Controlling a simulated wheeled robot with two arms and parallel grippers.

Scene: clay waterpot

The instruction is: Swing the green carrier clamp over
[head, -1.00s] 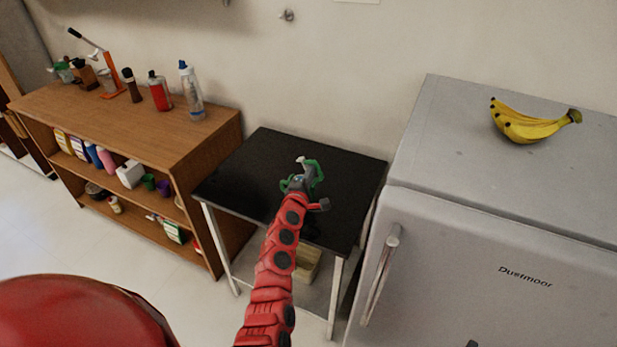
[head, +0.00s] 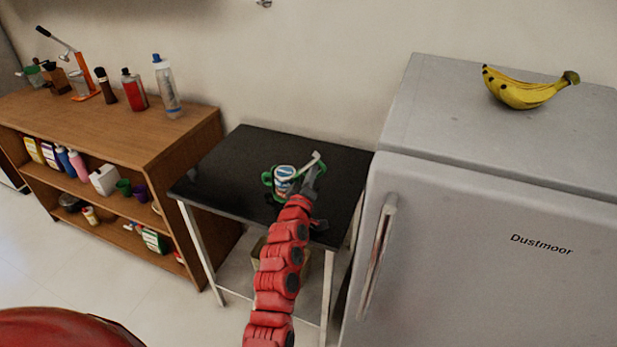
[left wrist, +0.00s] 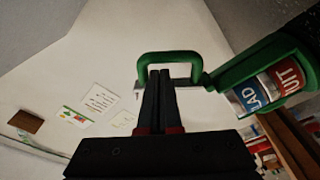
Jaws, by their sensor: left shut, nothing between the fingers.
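The green carrier (left wrist: 245,62) holds a can (left wrist: 272,88) with a blue and red label. In the head view the carrier (head: 267,179) and can (head: 284,173) are on the black table. The green clamp (left wrist: 168,55) is an arched loop joined to the carrier's side, sticking out to the left in the left wrist view. My left gripper (left wrist: 160,73) is shut and empty, its fingertips at the loop's opening; I cannot tell whether they touch it. In the head view the left gripper (head: 309,181) is just right of the can and partly hides the clamp. My right gripper is not in view.
The black table (head: 230,165) has free room around the carrier. A grey fridge (head: 470,240) with bananas (head: 525,88) on top stands close on the right. A wooden shelf (head: 120,125) with bottles and several small items stands on the left.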

